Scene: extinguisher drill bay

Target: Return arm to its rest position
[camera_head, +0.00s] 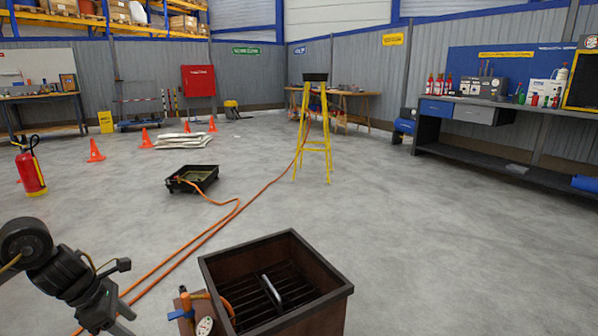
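My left arm comes in at the lower left with black, rounded joints. My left gripper (118,322) is at its end, low in the picture and partly cut off by the bottom edge. It is left of a brown open-topped metal box (322,300) and apart from it. I cannot make out whether its fingers are open or shut, and I see nothing clearly held. My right arm and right gripper are not in view.
An orange hose (225,222) crosses the floor to a yellow stand (312,150). A black tray (191,179) and red extinguisher (30,172) stand beyond. The right floor is clear.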

